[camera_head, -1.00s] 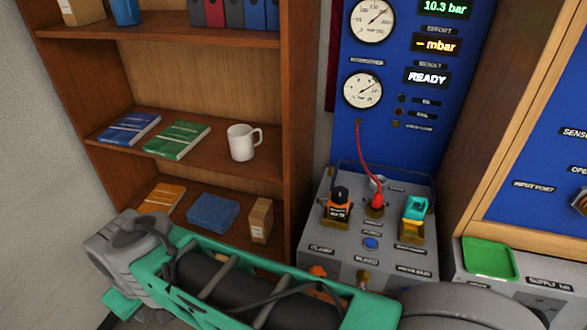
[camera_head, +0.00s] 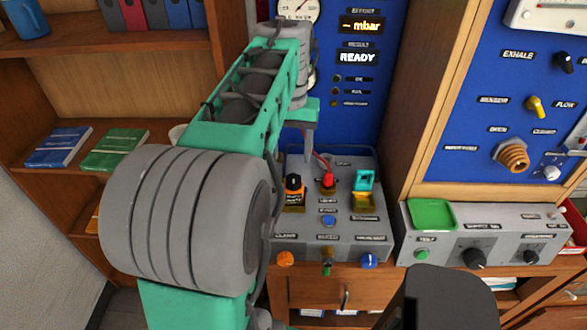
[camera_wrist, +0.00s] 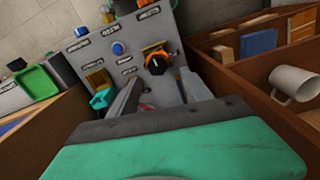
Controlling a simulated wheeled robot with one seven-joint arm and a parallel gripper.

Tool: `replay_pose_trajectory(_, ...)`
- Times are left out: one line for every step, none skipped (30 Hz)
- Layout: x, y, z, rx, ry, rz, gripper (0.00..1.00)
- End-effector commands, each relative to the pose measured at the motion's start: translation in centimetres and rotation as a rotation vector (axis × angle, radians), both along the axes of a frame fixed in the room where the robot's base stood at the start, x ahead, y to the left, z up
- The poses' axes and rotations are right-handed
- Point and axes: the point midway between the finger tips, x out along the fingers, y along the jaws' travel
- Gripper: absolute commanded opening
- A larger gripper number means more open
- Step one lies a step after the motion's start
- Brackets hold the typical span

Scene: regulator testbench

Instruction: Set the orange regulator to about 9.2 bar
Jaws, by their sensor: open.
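The orange regulator (camera_head: 293,196), with a black knob on top, stands on the grey testbench panel (camera_head: 348,240), left of a red plug and a teal-topped part. In the wrist view the orange regulator (camera_wrist: 157,63) lies ahead of my gripper (camera_wrist: 162,86), roughly between the lines of its two spread fingers. My gripper is open and empty. In the head view my gripper (camera_head: 308,148) points down above and behind the regulator; contact with the knob cannot be seen.
The red plug (camera_head: 328,181) with its cable and the teal-topped part (camera_head: 363,186) stand close to the right of the regulator. A display reads READY (camera_head: 357,57). A green tray (camera_head: 433,214) sits further right. A shelf with books (camera_head: 112,150) is at the left.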

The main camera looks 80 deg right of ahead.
Motion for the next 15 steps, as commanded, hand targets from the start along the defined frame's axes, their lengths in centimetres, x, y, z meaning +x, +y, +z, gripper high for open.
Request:
replay_pose_trajectory(-0.6,-0.1,-0.1,0.005,0.0,-0.015,0.57)
replay_pose_trajectory(-0.8,-0.1,-0.3,0.006,0.001,-0.019,0.57)
replay_pose_trajectory(-0.8,-0.2,-0.7,0.007,0.001,-0.02,0.57)
replay_pose_trajectory(-0.8,-0.1,-1.1,0.007,0.001,-0.019,0.57)
replay_pose_trajectory(-0.7,-0.1,-1.6,0.008,0.001,-0.018,0.57)
replay_pose_trajectory(-0.7,-0.1,-2.3,0.008,0.001,-0.018,0.57)
replay_pose_trajectory(-0.7,-0.1,-2.9,0.008,0.001,-0.018,0.57)
replay_pose_trajectory(-0.7,0.0,-3.5,0.009,0.001,-0.018,0.57)
replay_pose_trajectory(-0.7,-0.1,-4.3,0.007,0.001,-0.017,0.57)
replay_pose_trajectory(-0.7,0.0,-4.9,0.008,0.001,-0.017,0.57)
replay_pose_trajectory(-0.7,0.0,-5.4,0.007,0.001,-0.017,0.57)
replay_pose_trajectory(-0.7,-0.1,-6.0,0.006,0.001,-0.017,0.57)
replay_pose_trajectory(-0.7,-0.1,-6.5,0.005,0.0,-0.017,0.57)
replay_pose_trajectory(-0.7,-0.1,-6.8,0.005,0.0,-0.017,0.57)
replay_pose_trajectory(-0.7,-0.1,-7.2,0.004,0.0,-0.017,0.57)
